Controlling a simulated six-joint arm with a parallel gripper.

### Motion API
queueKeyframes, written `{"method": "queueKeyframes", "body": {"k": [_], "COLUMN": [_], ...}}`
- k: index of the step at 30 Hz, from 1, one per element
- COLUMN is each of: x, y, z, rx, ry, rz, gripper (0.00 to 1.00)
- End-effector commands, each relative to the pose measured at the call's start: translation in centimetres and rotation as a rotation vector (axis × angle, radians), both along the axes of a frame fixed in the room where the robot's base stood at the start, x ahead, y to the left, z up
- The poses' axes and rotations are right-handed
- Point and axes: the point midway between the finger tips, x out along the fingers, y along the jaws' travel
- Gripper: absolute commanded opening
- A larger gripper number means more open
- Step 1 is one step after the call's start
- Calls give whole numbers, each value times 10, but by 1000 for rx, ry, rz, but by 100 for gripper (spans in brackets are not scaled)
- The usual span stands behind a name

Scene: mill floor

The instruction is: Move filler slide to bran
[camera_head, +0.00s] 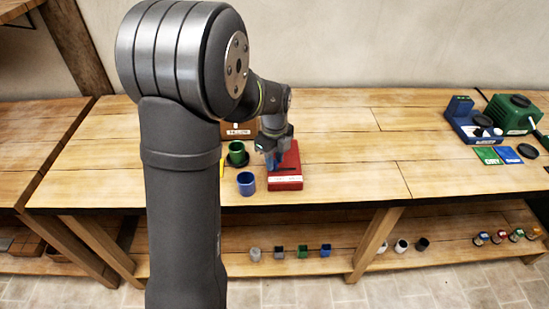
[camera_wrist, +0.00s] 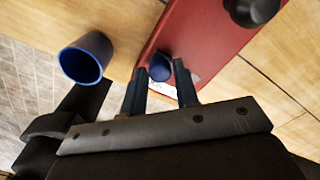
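A red box (camera_head: 286,172) with a dark slot along its top and a white label on its front stands near the table's front edge. In the wrist view the red box (camera_wrist: 190,35) carries a round blue knob (camera_wrist: 160,68) near its labelled end and a black knob (camera_wrist: 252,8) farther along. My gripper (camera_head: 271,163) is low over the box's left side. Its fingertips (camera_wrist: 161,70) are apart, with the blue knob between or just beyond them. I cannot tell whether they touch it. The labels are too small to read, so bran is not identifiable.
A blue cup (camera_head: 246,184) stands left of the red box, and a green cup (camera_head: 237,153) behind it. A brown labelled box (camera_head: 238,131) is at the back. A green machine (camera_head: 512,113) and blue stand (camera_head: 470,122) are far right. The table's middle right is clear.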

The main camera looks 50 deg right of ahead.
Motion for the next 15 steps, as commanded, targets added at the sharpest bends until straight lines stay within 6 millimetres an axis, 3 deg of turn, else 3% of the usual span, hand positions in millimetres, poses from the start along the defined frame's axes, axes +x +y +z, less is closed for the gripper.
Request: {"method": "queueKeyframes", "body": {"k": [1,4,10,15], "x": [0,0,-4,-26], "y": [0,0,-4,-27], "z": [0,0,0,0], "rx": [0,0,-1,-2], "ry": [0,0,0,0], "rz": [0,0,-2,-5], "gripper": [17,0,0,0]}}
